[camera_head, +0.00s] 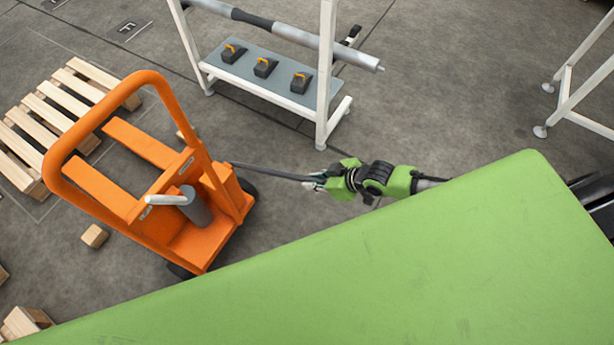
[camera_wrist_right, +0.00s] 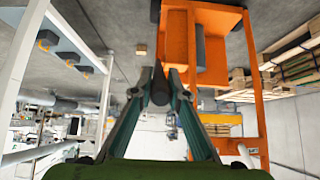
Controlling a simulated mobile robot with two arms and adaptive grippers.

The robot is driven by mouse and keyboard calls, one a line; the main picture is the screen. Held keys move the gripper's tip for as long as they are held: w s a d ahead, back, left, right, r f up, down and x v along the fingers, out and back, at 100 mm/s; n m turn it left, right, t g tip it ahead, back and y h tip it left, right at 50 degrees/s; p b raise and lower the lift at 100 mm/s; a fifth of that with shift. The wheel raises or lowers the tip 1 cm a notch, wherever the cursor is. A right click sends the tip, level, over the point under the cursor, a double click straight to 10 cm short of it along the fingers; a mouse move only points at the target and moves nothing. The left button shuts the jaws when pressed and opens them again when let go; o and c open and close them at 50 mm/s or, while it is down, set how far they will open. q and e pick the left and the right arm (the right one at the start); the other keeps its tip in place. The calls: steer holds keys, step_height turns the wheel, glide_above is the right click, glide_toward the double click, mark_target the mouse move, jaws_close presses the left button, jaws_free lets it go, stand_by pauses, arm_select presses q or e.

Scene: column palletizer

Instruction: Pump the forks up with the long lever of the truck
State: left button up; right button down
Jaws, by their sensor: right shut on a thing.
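The orange hand truck (camera_head: 215,215) stands at the left in the head view, with a tall loop handle, two forks (camera_head: 140,143) and a grey cylinder (camera_head: 195,207) with a short light handle. Its long dark lever (camera_head: 270,173) sticks out to the right, roughly level. My right gripper (camera_head: 316,181) is shut on the lever's outer end. In the right wrist view the fingers (camera_wrist_right: 160,90) close around the dark round lever end, with the orange truck (camera_wrist_right: 200,50) beyond. My left gripper is not in view.
A white rack with a blue-grey shelf (camera_head: 270,80) holding several black-and-orange items stands behind the lever. A wooden pallet (camera_head: 60,105) lies beyond the forks. Small wood blocks (camera_head: 94,236) lie on the floor. White frame legs (camera_head: 565,100) stand at the right.

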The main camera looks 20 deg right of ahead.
arm_select(q)
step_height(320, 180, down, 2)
steer(key=shift+b, duration=0.4)
arm_select(e)
steer(key=shift+s+d+f, duration=0.25)
steer(key=shift+s+f, duration=0.1)
steer(key=shift+f, duration=0.2)
steer(key=shift+s+d+f, duration=0.2)
steer(key=shift+s+f, duration=0.1)
steer(key=shift+f, duration=0.25)
